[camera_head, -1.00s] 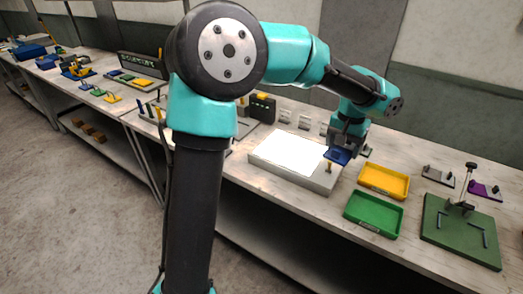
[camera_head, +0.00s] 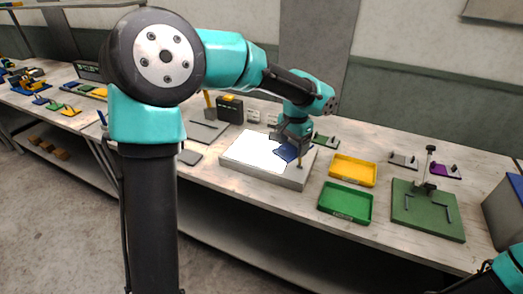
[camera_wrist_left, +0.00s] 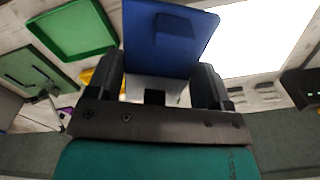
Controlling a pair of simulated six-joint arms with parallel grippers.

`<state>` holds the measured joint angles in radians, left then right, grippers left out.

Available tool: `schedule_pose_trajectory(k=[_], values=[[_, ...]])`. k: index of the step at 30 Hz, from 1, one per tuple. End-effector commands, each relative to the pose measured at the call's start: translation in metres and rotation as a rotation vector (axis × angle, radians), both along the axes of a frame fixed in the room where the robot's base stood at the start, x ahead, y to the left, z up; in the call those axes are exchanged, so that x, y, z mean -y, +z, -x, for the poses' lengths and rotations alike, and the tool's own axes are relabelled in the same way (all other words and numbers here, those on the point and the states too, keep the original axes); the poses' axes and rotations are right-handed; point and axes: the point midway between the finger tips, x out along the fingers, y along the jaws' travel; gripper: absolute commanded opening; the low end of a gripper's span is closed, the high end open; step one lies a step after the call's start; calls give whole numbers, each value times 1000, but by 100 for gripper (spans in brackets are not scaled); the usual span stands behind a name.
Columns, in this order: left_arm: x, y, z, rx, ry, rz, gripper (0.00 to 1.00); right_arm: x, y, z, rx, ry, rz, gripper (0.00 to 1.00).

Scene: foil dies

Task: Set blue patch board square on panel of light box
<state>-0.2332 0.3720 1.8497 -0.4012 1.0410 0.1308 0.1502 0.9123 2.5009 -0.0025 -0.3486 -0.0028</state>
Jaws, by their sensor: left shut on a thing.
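The light box (camera_head: 290,178) is a pale low box on the bench with a glowing white panel (camera_head: 248,148), which also shows in the left wrist view (camera_wrist_left: 255,38). My left gripper (camera_head: 290,143) is shut on the blue patch board (camera_head: 285,154) and holds it over the right part of the panel. In the left wrist view the board (camera_wrist_left: 150,45) stands out beyond the fingers, with a raised blue block on its face. I cannot tell whether the board touches the panel. My right gripper is out of view; only part of my right arm shows at the lower right.
A small yellow-topped post (camera_head: 299,163) stands at the light box's right end. To the right are a yellow tray (camera_head: 353,183), a green tray (camera_head: 345,216) and a green base with an upright post (camera_head: 440,229). A green plate (camera_head: 327,143) lies behind the gripper.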

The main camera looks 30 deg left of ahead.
Motion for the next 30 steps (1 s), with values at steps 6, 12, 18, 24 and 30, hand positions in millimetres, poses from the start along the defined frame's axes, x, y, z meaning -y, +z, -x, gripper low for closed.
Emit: schedule_pose_trajectory(k=[6,12,18,24,30], values=[[-28,-25,9,-3,-325,-1,50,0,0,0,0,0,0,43],[-52,-47,18,-4,-629,-1,50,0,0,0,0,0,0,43],[-72,-67,30,-5,-925,1,50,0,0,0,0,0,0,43],[-84,-78,37,-3,-1109,4,50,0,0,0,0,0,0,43],[-86,-80,38,-2,-1147,3,50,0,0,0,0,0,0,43]])
